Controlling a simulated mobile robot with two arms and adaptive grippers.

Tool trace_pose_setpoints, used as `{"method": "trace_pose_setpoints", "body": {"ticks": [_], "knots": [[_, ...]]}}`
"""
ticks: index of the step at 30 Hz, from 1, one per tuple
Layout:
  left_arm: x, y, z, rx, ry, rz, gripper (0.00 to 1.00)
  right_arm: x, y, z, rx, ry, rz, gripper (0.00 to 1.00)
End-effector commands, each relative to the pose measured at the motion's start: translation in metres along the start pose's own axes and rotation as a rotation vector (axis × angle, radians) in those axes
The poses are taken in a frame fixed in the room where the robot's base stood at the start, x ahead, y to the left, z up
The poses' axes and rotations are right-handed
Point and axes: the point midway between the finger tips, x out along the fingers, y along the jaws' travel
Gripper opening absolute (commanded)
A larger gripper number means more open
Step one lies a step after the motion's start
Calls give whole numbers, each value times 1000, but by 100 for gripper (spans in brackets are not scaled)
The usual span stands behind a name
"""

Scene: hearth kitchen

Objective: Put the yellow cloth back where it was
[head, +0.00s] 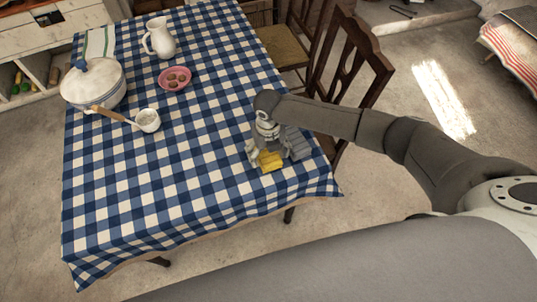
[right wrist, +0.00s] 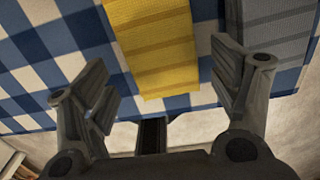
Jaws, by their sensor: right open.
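The yellow cloth (head: 270,161) lies on the blue and white checked tablecloth near the table's front right corner. My right gripper (head: 267,152) is directly over it, pointing down, and hides part of it. In the right wrist view the yellow cloth (right wrist: 155,48) shows between the two spread fingers of the gripper (right wrist: 163,92). The gripper is open and holds nothing. I cannot tell whether the fingers touch the table. My left gripper is out of view.
A grey cloth (head: 298,142) lies just right of the yellow one. A chair (head: 345,60) is at the right side. The table's front left is clear.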

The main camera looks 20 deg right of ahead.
Motion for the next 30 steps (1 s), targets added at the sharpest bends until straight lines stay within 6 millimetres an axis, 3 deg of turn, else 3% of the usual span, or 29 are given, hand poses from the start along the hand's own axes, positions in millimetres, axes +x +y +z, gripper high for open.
{"method": "trace_pose_setpoints", "body": {"ticks": [9,15,30], "knots": [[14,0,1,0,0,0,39,-66,0,1,-1,-4,1,82],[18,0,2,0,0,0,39,-97,-1,1,1,-3,-1,82],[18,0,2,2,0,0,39,-107,0,0,1,1,0,82]]}}
